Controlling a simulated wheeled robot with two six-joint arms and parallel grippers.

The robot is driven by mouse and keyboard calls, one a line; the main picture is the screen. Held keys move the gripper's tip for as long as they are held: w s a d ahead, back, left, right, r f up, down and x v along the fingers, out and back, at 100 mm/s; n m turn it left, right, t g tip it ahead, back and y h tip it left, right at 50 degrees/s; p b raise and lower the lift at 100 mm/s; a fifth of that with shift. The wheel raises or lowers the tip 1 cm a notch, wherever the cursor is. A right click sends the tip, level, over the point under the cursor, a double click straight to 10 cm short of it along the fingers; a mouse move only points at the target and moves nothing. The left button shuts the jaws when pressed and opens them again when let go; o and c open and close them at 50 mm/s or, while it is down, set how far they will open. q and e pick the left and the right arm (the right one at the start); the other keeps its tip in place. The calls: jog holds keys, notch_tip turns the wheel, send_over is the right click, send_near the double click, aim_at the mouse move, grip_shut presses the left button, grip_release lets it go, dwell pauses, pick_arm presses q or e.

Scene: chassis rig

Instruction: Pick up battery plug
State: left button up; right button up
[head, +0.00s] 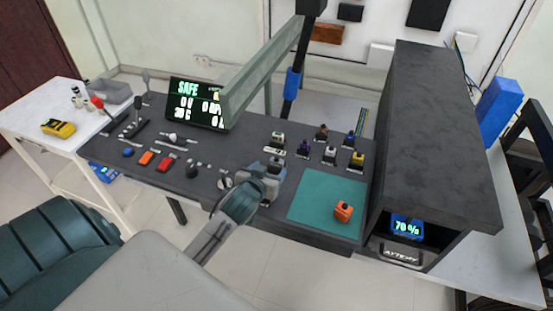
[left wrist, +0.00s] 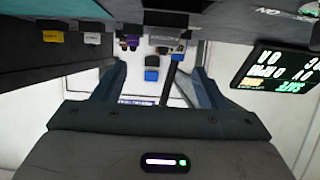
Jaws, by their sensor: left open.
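An orange plug-like block (head: 343,211) with a dark top sits on the green mat (head: 318,190) at the right part of the dark console. I take it for the battery plug. My left gripper (head: 268,172) is over the console, left of the mat and apart from the orange block. In the left wrist view the two fingers of this gripper (left wrist: 155,80) stand apart with nothing clearly held between them. The orange block does not show in that view. My right gripper is in neither view.
Several small coloured connectors (head: 330,154) stand on the console behind the mat. A dark cabinet (head: 440,130) rises right of the mat, with a blue unit reading 70 % (head: 407,228) in its opening. A display (head: 197,104) and a slanted grey-green beam (head: 262,70) stand behind my gripper.

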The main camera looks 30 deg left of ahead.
aim_at(276, 161)
pick_arm(q)
jog(key=shift+x, duration=1.1)
jog(key=p+x, duration=0.1)
jog(key=x, duration=0.1)
jog(key=p+x, duration=0.1)
jog(key=x, duration=0.1)
jog(key=shift+w+a+f, duration=0.1)
jog(key=shift+a+f, duration=0.1)
jog(key=shift+f, duration=0.15)
jog(key=shift+w+a+f, duration=0.1)
jog(key=shift+w+f, duration=0.2)
jog(key=shift+w, duration=0.1)
jog(key=shift+s+r, duration=0.1)
jog(key=c, duration=1.1)
